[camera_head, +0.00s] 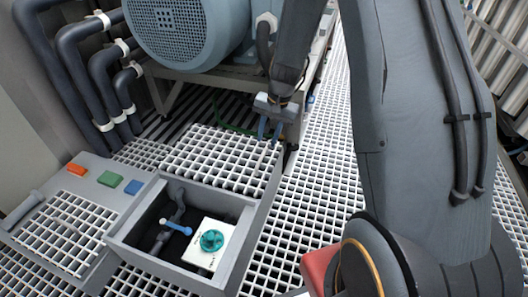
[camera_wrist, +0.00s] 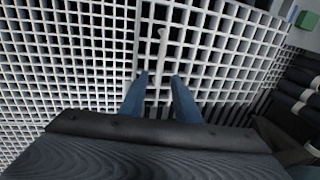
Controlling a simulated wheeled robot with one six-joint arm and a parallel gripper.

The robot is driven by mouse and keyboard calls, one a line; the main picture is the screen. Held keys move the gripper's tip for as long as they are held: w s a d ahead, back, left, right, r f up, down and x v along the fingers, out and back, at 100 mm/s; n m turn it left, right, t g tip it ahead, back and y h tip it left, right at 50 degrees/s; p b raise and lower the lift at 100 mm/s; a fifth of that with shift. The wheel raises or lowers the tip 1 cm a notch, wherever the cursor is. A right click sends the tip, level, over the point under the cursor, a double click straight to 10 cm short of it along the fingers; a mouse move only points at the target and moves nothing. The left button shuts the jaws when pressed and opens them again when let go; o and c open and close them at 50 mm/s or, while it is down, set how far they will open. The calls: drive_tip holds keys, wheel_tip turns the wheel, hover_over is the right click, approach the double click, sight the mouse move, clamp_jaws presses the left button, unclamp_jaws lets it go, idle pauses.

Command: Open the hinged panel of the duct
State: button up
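The duct is a grey box (camera_head: 137,243) sunk in the grating floor. Its near part is open and shows a teal valve knob (camera_head: 211,240) on a white plate and a blue-handled lever (camera_head: 176,227). A white grating panel (camera_head: 208,158) covers the part behind this opening and looks flat. A thin pale bar handle (camera_head: 262,157) lies on the panel near its right edge; it also shows in the wrist view (camera_wrist: 161,45). My gripper (camera_head: 270,137) is above that edge. Its two blue fingers (camera_wrist: 160,77) are apart and empty, with the handle just beyond and between their tips. I cannot tell whether they touch it.
Another grating panel (camera_head: 62,232) lies at the left. Orange (camera_head: 76,169), green (camera_head: 110,179) and blue (camera_head: 132,187) blocks sit on the grey top. A large blue-grey motor (camera_head: 190,30) and dark pipes (camera_head: 75,60) stand behind.

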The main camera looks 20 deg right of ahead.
sight(263, 154)
drive_tip(key=f+b, duration=0.1)
drive_tip(key=f, duration=0.1)
drive_tip(key=f+b, duration=0.1)
drive_tip(key=f, duration=0.1)
drive_tip(key=a+f+b, duration=0.1)
drive_tip(key=f, duration=0.1)
drive_tip(key=shift+w+f, duration=0.2)
drive_tip(key=shift+w, duration=0.15)
clamp_jaws()
